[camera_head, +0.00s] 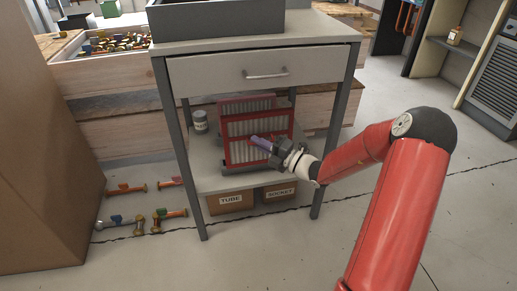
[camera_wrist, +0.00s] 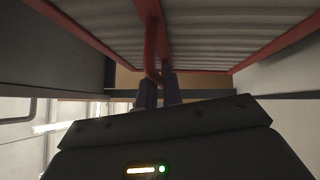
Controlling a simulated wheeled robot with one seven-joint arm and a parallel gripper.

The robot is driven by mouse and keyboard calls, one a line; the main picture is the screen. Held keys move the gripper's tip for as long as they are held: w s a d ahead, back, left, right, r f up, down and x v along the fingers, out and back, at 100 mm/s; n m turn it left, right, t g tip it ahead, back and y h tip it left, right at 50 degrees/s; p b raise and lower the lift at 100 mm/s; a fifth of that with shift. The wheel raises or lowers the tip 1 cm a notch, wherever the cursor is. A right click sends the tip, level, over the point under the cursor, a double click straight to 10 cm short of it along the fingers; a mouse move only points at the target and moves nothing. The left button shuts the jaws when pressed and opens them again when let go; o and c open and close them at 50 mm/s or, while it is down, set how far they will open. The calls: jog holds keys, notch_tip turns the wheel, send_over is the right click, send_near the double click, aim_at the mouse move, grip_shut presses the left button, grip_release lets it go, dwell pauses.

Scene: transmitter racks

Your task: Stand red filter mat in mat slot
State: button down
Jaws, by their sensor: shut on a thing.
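A red-framed filter mat (camera_head: 244,128) with pale ribbed filling stands nearly upright on the lower shelf of a grey workbench. Another red-framed panel (camera_head: 238,105) shows just behind and above it. My gripper (camera_head: 262,143) has purple fingers and reaches in from the right, at the mat's front. A dark base (camera_head: 236,168) lies under the mat. The slot itself is hidden, and I cannot tell how the mat's lower edge sits in it.
A jar (camera_head: 200,121) stands left of the mats. The drawer (camera_head: 265,76) is close above, and bench legs (camera_head: 335,135) flank the shelf. Boxes marked TUBE (camera_head: 230,201) and SOCKET (camera_head: 280,193) sit below.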

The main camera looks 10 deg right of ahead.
jog(key=shift+w+p, duration=0.9)
jog(key=shift+w, duration=0.95)
jog(key=shift+f+b, duration=0.95)
jog(key=shift+f, duration=1.8)
jog(key=c, duration=1.5)
grip_release()
